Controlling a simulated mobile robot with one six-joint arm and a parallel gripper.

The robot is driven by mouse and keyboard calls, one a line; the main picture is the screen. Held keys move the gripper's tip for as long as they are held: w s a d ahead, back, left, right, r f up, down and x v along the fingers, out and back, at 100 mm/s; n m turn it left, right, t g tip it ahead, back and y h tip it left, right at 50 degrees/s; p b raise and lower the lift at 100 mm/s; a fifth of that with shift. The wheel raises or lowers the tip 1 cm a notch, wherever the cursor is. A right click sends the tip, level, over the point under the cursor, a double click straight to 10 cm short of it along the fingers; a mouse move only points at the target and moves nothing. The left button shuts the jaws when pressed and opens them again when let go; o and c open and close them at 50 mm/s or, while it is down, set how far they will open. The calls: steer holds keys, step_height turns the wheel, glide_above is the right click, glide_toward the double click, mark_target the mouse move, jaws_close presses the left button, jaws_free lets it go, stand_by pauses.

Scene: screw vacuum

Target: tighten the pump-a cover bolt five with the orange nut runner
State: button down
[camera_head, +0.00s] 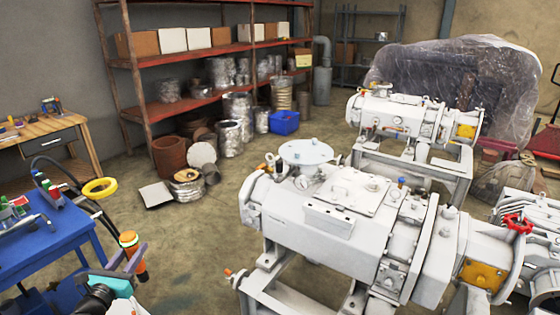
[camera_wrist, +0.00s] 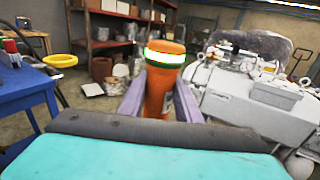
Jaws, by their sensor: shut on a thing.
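My gripper (camera_head: 130,258) is shut on the orange nut runner (camera_head: 128,241), which stands roughly upright between the fingers at the lower left of the head view. In the wrist view the nut runner (camera_wrist: 164,85) shows its orange body with a glowing white-green ring near the top, between the two purple-grey fingers. The large white pump (camera_head: 335,215) in the foreground is to the right of my gripper, well apart from it. It has a round, light flange plate with bolts (camera_head: 306,152) on top. I cannot tell which bolt is five, or which pump is pump-a.
A blue table (camera_head: 60,235) with tools stands at the left, near my gripper. A yellow ring (camera_head: 100,188) is beside it. A second white pump (camera_head: 400,120) stands behind the first. Red shelves (camera_head: 200,100) line the back wall. Bare floor lies between table and pump.

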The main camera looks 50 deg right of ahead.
steer(key=s+d+r+m+g+h+p, duration=0.1)
steer(key=s+d+r+m+g, duration=0.15)
steer(key=d, duration=1.15)
steer(key=s+d+r+m+g+h, duration=0.1)
steer(key=s+d+m+g, duration=0.2)
steer(key=d, duration=1)
steer(key=s+d+r+m+g+h+p, duration=0.15)
steer(key=d+g, duration=0.25)
steer(key=d, duration=1)
steer(key=s+d+r+m+g, duration=0.1)
steer(key=s+d+g, duration=0.1)
steer(key=s+d, duration=0.8)
steer(key=s+d+r+m+g+y, duration=0.1)
steer(key=s+d+r+m+g, duration=0.1)
steer(key=s+d, duration=0.8)
steer(key=s+d+r+m+g+y, duration=0.1)
steer(key=s+d+g, duration=0.3)
steer(key=s+d, duration=0.6)
steer(key=shift+s+r+m, duration=0.3)
steer(key=shift+s+r, duration=0.25)
steer(key=shift+r, duration=0.2)
steer(key=shift+y, duration=0.25)
